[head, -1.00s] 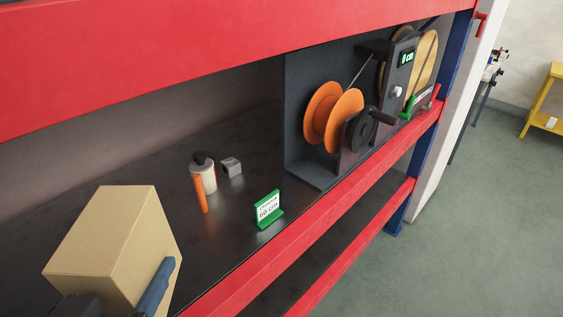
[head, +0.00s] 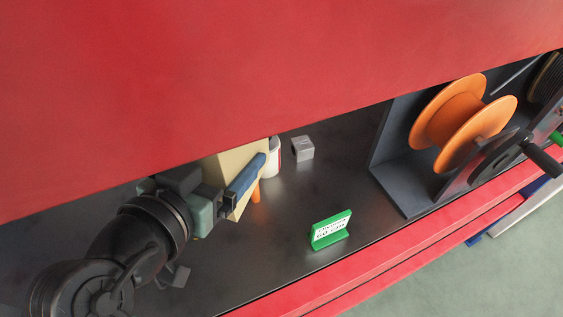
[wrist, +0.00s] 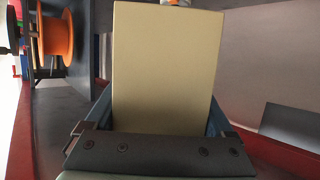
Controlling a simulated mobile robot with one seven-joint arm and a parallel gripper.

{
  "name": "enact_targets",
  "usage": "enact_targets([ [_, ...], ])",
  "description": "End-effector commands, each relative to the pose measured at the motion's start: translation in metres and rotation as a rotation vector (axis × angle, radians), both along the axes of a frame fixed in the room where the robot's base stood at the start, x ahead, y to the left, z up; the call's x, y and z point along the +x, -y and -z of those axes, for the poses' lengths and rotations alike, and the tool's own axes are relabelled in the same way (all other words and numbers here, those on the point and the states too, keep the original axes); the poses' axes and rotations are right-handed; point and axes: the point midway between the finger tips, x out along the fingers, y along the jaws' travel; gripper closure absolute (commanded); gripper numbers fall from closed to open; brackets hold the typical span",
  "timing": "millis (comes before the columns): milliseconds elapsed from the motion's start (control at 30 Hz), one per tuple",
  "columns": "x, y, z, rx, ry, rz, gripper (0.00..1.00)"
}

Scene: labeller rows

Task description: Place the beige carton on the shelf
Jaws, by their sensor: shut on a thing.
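The beige carton (head: 228,162) is in my gripper (head: 236,182), over the dark shelf (head: 290,225) in the head view. The red upper beam hides the carton's top. One blue finger lies along its near side; the far finger is hidden. In the wrist view the carton (wrist: 164,65) fills the middle, with a blue finger at each side of my gripper (wrist: 160,118). I cannot tell whether its underside touches the shelf.
A white cylinder (head: 273,158) and an orange stick (head: 256,193) stand close by the carton. A grey block (head: 302,149) and a green sign (head: 330,230) are to the right. An orange spool machine (head: 462,120) stands further right. A red beam (head: 200,90) hangs low above.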

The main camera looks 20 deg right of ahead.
Motion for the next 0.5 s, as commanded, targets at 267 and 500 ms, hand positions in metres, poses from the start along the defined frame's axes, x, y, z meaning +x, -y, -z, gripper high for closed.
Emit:
enact_targets([
  [267,0.0,0.0,0.036,-0.007,-0.003,-0.001,1.0],
  [500,0.0,0.0,0.091,-0.007,-0.001,-0.001,1.0],
])
